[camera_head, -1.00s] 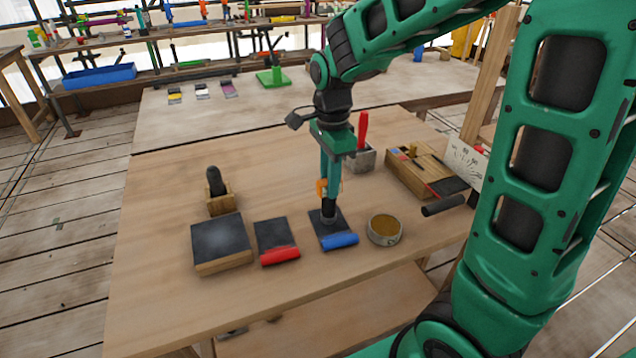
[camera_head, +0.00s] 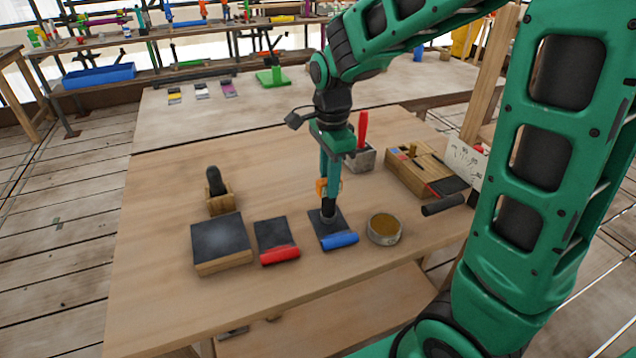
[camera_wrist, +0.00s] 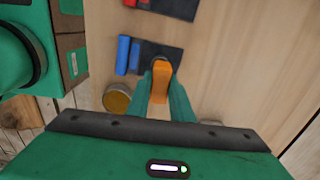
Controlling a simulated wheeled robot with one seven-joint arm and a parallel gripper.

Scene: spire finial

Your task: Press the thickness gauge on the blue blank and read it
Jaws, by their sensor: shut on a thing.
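The blue blank (camera_head: 338,240) is a dark plate with a blue rolled edge, lying on the wooden table in the head view. It also shows in the wrist view (camera_wrist: 123,54). My gripper (camera_head: 329,180) points down over it and is shut on the thickness gauge (camera_head: 327,206), a dark upright tool with an orange part. The gauge's orange part (camera_wrist: 161,80) sits between the fingers in the wrist view. The gauge's lower end stands at the dark part of the blank and appears to touch it. No reading is visible.
The red-edged plate (camera_head: 278,255) lies left of the blue blank, and a dark-topped block (camera_head: 220,243) farther left. A round tin (camera_head: 384,229) stands close on the right. A wooden box (camera_head: 425,168) and a grey holder with a red handle (camera_head: 362,158) are behind.

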